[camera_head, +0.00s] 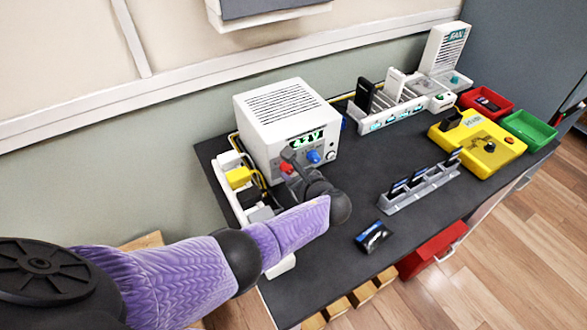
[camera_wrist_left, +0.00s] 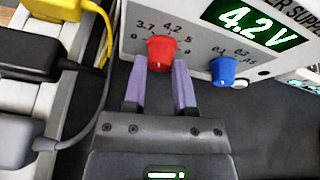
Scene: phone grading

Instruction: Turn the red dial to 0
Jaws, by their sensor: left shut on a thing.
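The red dial (camera_head: 286,167) is on the front of the white power supply (camera_head: 262,143), left of a blue dial (camera_head: 313,156). In the left wrist view the red dial (camera_wrist_left: 160,52) sits between the two purple fingers of my left gripper (camera_wrist_left: 160,74), which is shut on it. The scale around it shows 0, 3.7, 4.2 and 5. The dial's pointer direction is hard to make out. The display (camera_wrist_left: 252,24) reads 4.2 V. In the head view my left gripper (camera_head: 289,160) reaches the panel and partly covers the red dial. My right gripper is not in view.
Left of the supply is a white power strip (camera_head: 226,171) with yellow, black and grey plugs. A grey rack (camera_head: 425,187), a yellow device (camera_head: 477,142) and red (camera_head: 498,93) and green (camera_head: 541,123) trays stand to the right. The dark tabletop (camera_head: 370,160) between is mostly free.

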